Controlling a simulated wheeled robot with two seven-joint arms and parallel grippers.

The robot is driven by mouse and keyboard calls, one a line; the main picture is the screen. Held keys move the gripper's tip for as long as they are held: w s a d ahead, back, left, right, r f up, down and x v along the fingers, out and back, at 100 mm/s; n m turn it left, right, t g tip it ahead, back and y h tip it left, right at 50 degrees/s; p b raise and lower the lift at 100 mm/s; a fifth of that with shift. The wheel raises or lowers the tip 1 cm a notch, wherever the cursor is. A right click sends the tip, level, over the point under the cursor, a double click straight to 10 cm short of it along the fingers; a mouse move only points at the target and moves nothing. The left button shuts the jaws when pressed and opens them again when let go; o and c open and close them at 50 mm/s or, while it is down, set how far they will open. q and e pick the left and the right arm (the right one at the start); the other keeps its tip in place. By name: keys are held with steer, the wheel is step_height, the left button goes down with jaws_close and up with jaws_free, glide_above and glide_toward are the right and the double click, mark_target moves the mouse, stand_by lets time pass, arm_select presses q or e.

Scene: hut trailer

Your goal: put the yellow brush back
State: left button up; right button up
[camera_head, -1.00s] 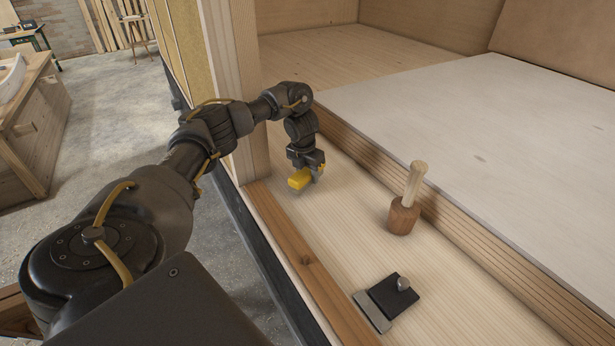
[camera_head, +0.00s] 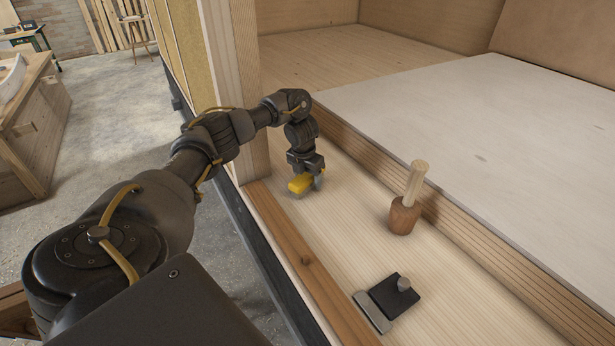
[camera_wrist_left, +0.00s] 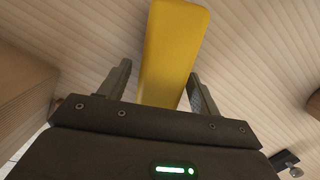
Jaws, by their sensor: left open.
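In the left wrist view the yellow brush (camera_wrist_left: 172,50) lies between the two fingers, with a gap on each side. My left gripper (camera_head: 305,178) is open and points down over the brush; it also shows in the left wrist view (camera_wrist_left: 158,88). The brush's underside is hidden. My right gripper is not in view.
A wooden mallet (camera_head: 404,216) stands head down on the strip. A black and grey scraper-like tool (camera_head: 393,297) with a knob lies nearer. A raised pale panel (camera_head: 480,130) borders the right, a brown wooden rail (camera_head: 305,262) the left.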

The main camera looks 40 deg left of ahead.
mark_target(304, 176)
arm_select(q)
steer(key=shift+r, duration=0.25)
step_height(304, 176, up, 12)
steer(key=s+p, duration=0.1)
steer(key=p, duration=0.2)
steer(key=shift+s+f, duration=0.15)
steer(key=shift+s, duration=0.2)
steer(key=shift+d+f, duration=0.1)
steer(key=shift+d, duration=0.1)
